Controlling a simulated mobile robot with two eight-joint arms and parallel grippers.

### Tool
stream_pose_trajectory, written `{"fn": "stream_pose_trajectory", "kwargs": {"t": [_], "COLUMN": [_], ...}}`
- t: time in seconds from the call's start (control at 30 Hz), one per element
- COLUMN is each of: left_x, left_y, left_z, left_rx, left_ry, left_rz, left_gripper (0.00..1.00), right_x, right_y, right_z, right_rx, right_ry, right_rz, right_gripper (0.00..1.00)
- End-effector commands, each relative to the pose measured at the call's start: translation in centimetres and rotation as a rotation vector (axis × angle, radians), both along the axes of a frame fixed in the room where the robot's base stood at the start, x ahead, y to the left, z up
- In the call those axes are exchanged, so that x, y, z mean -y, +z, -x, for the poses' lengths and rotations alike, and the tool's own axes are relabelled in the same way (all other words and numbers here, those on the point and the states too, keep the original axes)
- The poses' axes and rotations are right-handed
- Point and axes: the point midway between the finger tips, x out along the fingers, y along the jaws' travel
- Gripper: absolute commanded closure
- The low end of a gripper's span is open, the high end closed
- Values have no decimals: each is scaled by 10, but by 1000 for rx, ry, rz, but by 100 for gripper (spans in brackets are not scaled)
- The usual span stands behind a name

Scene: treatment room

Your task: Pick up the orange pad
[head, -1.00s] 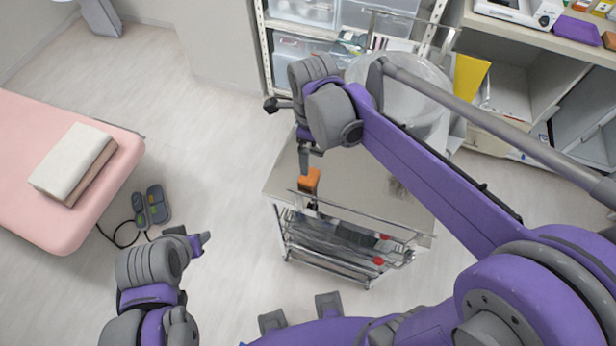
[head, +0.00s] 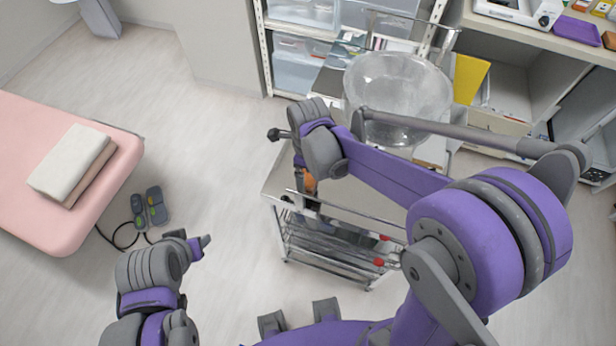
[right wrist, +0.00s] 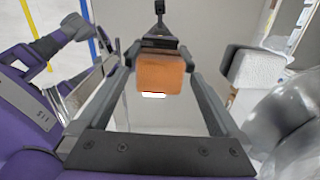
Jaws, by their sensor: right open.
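The orange pad (head: 309,184) is at the left part of the trolley top (head: 278,182), close to its front rail. My right gripper (head: 300,172) is over the pad and partly hides it in the head view. In the right wrist view the orange pad (right wrist: 161,73) shows as a block between the two open fingers (right wrist: 160,62); I cannot tell whether either finger touches it. My left gripper (head: 196,242) is low at the left, away from the trolley, and its opening is unclear.
The trolley has a front rail and wire shelves with red-ended items (head: 378,262). A clear bin (head: 398,85) stands behind it. A pink bed (head: 40,225) with folded towels (head: 68,160) is at the left, with a foot pedal (head: 156,205) on open floor.

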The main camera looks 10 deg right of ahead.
Motion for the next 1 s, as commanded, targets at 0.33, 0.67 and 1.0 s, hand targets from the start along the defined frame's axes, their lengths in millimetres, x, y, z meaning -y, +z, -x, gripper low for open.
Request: {"fn": "stream_pose_trajectory", "kwargs": {"t": [0.33,0.67,1.0], "left_x": [0,0,0], "left_y": [0,0,1], "left_z": [0,0,0], "left_rx": [0,0,1], "left_ry": [0,0,0], "left_rz": [0,0,0], "left_gripper": [50,50,50], "right_x": [0,0,0], "right_y": [-1,0,7], "right_z": [0,0,0], "right_rx": [0,0,0], "right_ry": [0,0,0], "right_rz": [0,0,0], "right_gripper": [23,78,78]}}
